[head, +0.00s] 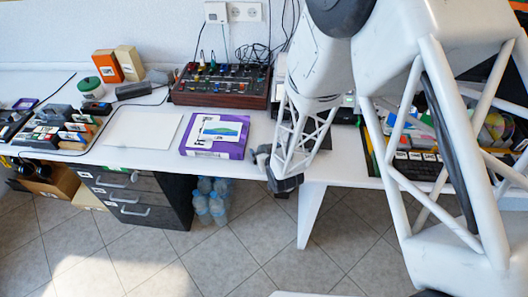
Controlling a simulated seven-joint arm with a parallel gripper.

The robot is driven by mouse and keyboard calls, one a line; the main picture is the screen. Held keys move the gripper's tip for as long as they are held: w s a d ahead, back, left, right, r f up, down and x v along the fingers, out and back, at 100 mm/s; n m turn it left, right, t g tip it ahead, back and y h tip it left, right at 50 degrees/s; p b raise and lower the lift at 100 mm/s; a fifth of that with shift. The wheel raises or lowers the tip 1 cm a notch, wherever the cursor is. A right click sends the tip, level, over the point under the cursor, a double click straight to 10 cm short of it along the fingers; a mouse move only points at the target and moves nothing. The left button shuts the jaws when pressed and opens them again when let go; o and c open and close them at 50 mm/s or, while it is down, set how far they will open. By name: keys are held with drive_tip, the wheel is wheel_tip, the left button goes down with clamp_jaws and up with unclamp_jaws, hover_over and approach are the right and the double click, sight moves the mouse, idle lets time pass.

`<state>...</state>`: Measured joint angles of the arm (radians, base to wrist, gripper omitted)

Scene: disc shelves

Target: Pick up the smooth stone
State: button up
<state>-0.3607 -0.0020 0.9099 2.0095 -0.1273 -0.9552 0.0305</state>
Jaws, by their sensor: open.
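My gripper (272,168) hangs at the front edge of the white table, just right of the purple box. Its two dark fingers are apart, and I see nothing held between them. A small grey rounded thing (157,76) lies at the back left of the table, beside a dark oblong object. It may be the smooth stone, but it is too small to tell for sure. My gripper is well to the right of it and nearer the front. My arm hides part of the table's right side.
A purple box (212,137) with a picture card on top stands left of my gripper. A brown mixer panel (221,84) is behind it. A flat white slab (144,129), a green-lidded jar (91,87) and crowded trays (72,131) are further left. Disc bins (410,164) are right.

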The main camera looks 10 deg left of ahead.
idle(0.3)
drive_tip(key=c, duration=1.1)
drive_tip(key=shift+r, duration=0.2)
drive_tip(key=shift+c, duration=0.2)
drive_tip(key=shift+r, duration=0.75)
wheel_tip(320, 180, up, 2)
drive_tip(key=s+d, duration=0.3)
drive_tip(key=s, duration=0.4)
drive_tip(key=s+d+r, duration=0.1)
drive_tip(key=s+d, duration=0.2)
drive_tip(key=s, duration=0.5)
